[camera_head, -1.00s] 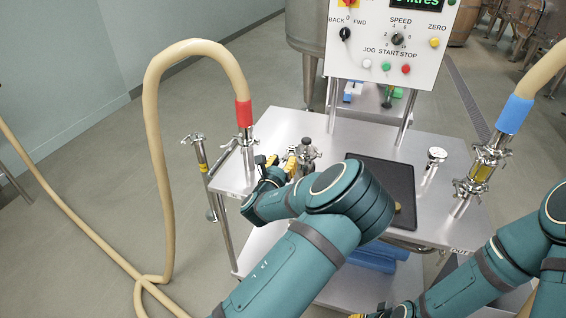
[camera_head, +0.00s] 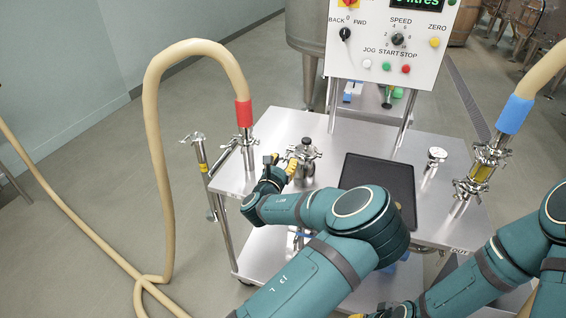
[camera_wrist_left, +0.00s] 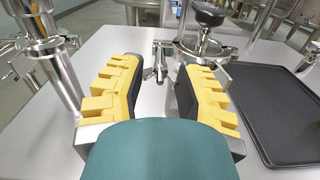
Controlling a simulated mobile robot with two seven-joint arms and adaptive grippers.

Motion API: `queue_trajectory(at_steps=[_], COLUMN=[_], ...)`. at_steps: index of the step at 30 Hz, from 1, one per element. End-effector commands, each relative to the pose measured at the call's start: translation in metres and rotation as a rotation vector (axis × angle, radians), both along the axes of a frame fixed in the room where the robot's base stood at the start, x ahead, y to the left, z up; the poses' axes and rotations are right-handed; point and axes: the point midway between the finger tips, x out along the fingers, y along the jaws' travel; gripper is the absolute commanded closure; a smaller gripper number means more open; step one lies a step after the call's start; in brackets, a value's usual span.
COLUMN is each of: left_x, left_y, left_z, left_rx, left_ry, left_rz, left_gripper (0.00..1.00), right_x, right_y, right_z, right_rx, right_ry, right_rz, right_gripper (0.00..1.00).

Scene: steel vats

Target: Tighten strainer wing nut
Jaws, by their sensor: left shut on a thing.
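The strainer (camera_head: 306,152) is a steel fitting with a dark round knob on top, standing on the steel cart top; it also shows in the left wrist view (camera_wrist_left: 203,42). The wing nut (camera_wrist_left: 160,62) is a small steel piece at the strainer's left side. My left gripper (camera_head: 280,166) is beside the strainer, at its left front. The exact contact is hard to see. My right gripper (camera_head: 380,314) is cut off at the bottom edge.
A black tray (camera_head: 355,176) lies right of the strainer. A red-cuffed hose (camera_head: 243,113) joins a steel pipe at the left, and a blue-cuffed hose (camera_head: 515,112) ends at the right. A control box (camera_head: 385,45) stands behind.

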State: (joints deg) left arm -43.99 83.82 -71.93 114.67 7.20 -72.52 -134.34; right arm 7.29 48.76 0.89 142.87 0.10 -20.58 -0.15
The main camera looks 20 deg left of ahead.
Motion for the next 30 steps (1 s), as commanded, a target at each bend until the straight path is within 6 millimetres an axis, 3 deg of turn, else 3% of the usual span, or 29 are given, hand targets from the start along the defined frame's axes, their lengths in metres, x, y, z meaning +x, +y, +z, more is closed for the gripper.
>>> queue_trajectory(at_steps=[1,2,3,14,17,30], left_x=[0.002,0.002,0.002,-0.004,-0.015,-0.098], left_y=[0.0,0.0,0.0,0.0,0.001,0.004], left_z=[0.007,0.007,0.006,0.002,0.002,0.002], left_rx=[-0.001,-0.001,0.0,-0.001,0.0,0.0], left_ry=[-0.015,-0.015,-0.014,-0.004,-0.004,-0.005], left_rz=[0.0,0.0,0.0,0.001,0.001,0.002], left_gripper=[0.55,0.45,0.43,0.43,0.43,0.43], right_x=[0.0,0.0,0.0,0.0,0.0,0.0], right_y=[0.0,0.0,0.0,0.0,0.0,0.0], right_z=[0.0,0.0,0.0,0.0,0.0,0.0], right_rx=[0.0,0.0,0.0,0.0,0.0,0.0], right_ry=[0.0,0.0,0.0,0.0,0.0,0.0], right_rz=[0.0,0.0,0.0,0.0,0.0,0.0], right_gripper=[0.66,0.66,0.66,0.66,0.66,0.66])
